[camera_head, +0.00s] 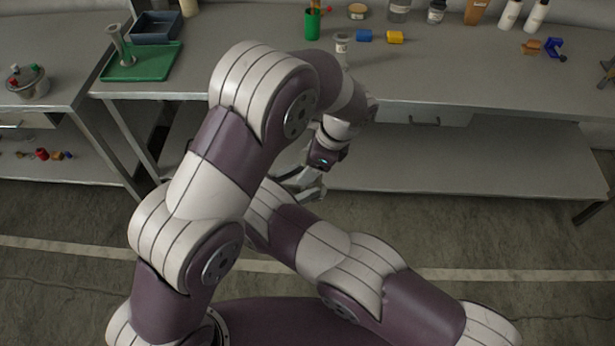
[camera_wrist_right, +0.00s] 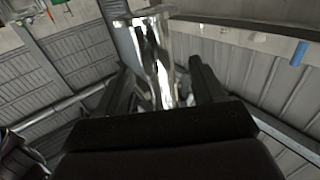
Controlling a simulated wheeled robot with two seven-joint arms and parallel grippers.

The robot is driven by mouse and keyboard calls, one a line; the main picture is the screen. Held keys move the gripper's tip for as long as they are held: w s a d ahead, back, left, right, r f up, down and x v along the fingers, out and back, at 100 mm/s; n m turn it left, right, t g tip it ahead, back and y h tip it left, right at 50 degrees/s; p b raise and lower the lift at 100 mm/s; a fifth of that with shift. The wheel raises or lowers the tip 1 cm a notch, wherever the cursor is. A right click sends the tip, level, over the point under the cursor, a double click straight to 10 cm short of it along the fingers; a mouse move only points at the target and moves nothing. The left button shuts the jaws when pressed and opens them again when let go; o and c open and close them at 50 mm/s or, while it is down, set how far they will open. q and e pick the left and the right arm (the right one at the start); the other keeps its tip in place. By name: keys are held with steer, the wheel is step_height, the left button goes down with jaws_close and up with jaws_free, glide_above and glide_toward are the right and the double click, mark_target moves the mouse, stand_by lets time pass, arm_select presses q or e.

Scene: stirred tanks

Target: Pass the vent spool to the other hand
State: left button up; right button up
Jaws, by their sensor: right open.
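The vent spool (camera_wrist_right: 155,50), a shiny metal tube with a flange at its far end, stands between the two dark fingers of my right gripper (camera_wrist_right: 160,72) in the right wrist view. My right gripper is open around it; I cannot tell whether a finger touches it. In the head view my left gripper (camera_head: 312,178) hangs in front of the bench, shut on the spool, whose pale metal shows just below the hand. My left arm hides the right hand there. A similar grey flanged piece (camera_head: 122,48) stands on the green tray (camera_head: 150,65).
The long grey bench (camera_head: 460,85) is behind the arms, with a lower shelf (camera_head: 470,165). A green cup (camera_head: 312,24), a blue piece (camera_head: 364,36), a yellow piece (camera_head: 395,37) and several bottles stand towards its back. A side table (camera_head: 60,90) is at the left.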

steer(key=shift+x, duration=1.5)
steer(key=shift+c, duration=0.3)
steer(key=c, duration=1)
arm_select(q)
steer(key=o, duration=1.3)
steer(key=shift+c, duration=0.2)
arm_select(e)
steer(key=shift+c, duration=0.5)
